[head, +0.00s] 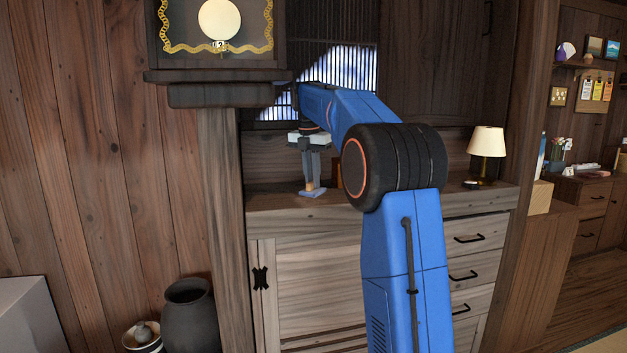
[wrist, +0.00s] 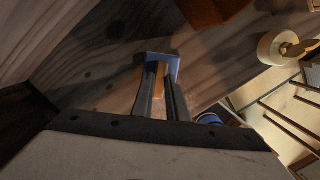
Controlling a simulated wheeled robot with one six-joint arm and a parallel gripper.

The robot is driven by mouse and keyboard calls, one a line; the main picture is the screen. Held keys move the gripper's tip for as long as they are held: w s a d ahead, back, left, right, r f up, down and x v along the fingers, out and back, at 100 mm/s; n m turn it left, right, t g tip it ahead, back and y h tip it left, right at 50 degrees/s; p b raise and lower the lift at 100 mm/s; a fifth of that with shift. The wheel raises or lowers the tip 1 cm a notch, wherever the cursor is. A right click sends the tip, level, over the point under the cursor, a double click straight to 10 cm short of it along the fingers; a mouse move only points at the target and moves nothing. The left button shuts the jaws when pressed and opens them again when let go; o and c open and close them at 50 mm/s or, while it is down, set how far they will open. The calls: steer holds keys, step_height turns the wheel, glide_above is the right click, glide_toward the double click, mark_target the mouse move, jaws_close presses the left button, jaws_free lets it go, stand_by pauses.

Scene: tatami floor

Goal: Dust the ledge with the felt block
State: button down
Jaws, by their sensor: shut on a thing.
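The felt block (head: 312,193) has a blue felt base and a tan grip, and sits low at the left part of the wooden ledge (head: 270,199). My gripper (head: 313,178) points down and is shut on the tan grip. In the wrist view the felt block (wrist: 172,64) shows between the fingertips of my gripper (wrist: 159,82), with the wooden ledge (wrist: 110,75) behind it. The blue base looks on or very close to the ledge; I cannot tell whether it touches. My arm hides part of the ledge to the right.
A reddish-brown box (wrist: 212,8) stands near the block, mostly hidden in the head view. A lamp (head: 486,148) and a small dark item (head: 470,184) stand further right on the ledge. A clock cabinet (head: 218,40) overhangs at upper left. A dark pot (head: 190,310) stands below.

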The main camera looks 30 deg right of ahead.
steer(key=shift+w+d+f, duration=0.1)
steer(key=shift+w+d, duration=0.15)
steer(key=shift+w, duration=0.6)
steer(key=shift+w+d, duration=0.25)
steer(key=shift+w, duration=0.6)
steer(key=shift+a, duration=0.15)
steer(key=shift+w+a, duration=0.25)
steer(key=shift+a, duration=0.5)
steer(key=shift+s+a, duration=0.25)
steer(key=shift+s, duration=0.6)
steer(key=shift+s+a, duration=0.25)
steer(key=shift+s, duration=0.6)
steer(key=shift+s+a, duration=0.3)
steer(key=shift+s, duration=0.65)
steer(key=shift+s+a, duration=0.25)
steer(key=shift+s, duration=0.7)
steer(key=shift+s+a, duration=0.25)
steer(key=shift+s, duration=0.5)
steer(key=shift+s+a, duration=0.2)
steer(key=shift+s, duration=0.55)
